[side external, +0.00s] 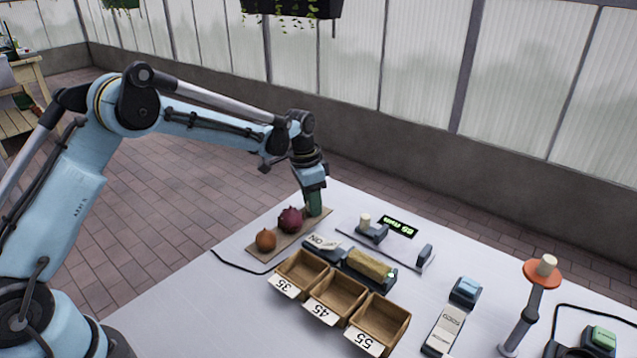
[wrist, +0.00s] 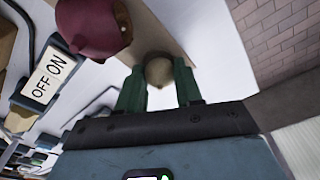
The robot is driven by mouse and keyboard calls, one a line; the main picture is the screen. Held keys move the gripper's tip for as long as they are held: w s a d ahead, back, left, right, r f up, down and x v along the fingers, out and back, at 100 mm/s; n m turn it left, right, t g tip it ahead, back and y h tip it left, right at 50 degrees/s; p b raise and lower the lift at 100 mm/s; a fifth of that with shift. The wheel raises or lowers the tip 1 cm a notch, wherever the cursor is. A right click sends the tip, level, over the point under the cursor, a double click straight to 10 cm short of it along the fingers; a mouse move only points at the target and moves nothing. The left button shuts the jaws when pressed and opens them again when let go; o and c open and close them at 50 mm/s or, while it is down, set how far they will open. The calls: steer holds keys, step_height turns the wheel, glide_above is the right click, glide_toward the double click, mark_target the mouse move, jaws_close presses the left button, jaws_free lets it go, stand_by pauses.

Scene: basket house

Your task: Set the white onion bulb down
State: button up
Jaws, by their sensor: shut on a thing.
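My gripper (wrist: 159,92) is shut on the pale white onion bulb (wrist: 159,71), which shows between its green fingers in the wrist view. In the side view my gripper (side external: 315,205) is low over the far end of a wooden board (side external: 262,249). The bulb is hidden behind the fingers there. A dark red onion (side external: 290,220) and a brown onion (side external: 266,240) sit on the board beside the gripper. The red onion also shows at the top of the wrist view (wrist: 92,25). I cannot tell whether the white bulb touches the board.
Three wooden bins marked 35 (side external: 284,287), 45 (side external: 320,309) and 55 (side external: 362,340) stand nearer the front. An ON/OFF switch (side external: 322,244), a yellowish block (side external: 370,263) and a measuring device with a display (side external: 397,226) are to the right. The table's right front is partly clear.

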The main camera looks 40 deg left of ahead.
steer(key=shift+f, duration=0.1)
steer(key=o, duration=1)
step_height(320, 180, up, 12)
steer(key=s, duration=0.1)
steer(key=s+r+n+t, duration=0.3)
steer(key=s+r, duration=0.3)
steer(key=s, duration=0.6)
steer(key=shift+s+d+f+n+t+y, duration=0.2)
steer(key=shift+s+f+n+t, duration=0.45)
steer(key=shift+s, duration=1.15)
steer(key=shift+s+d+f+n+t+y, duration=0.1)
steer(key=shift+s+d+f+n+t, duration=0.2)
steer(key=shift+s+f, duration=1.1)
steer(key=shift+s+d+f+n+t+y, duration=0.1)
steer(key=shift+s+f+n+t, duration=0.35)
steer(key=shift+s, duration=1.8)
steer(key=shift+r, duration=0.1)
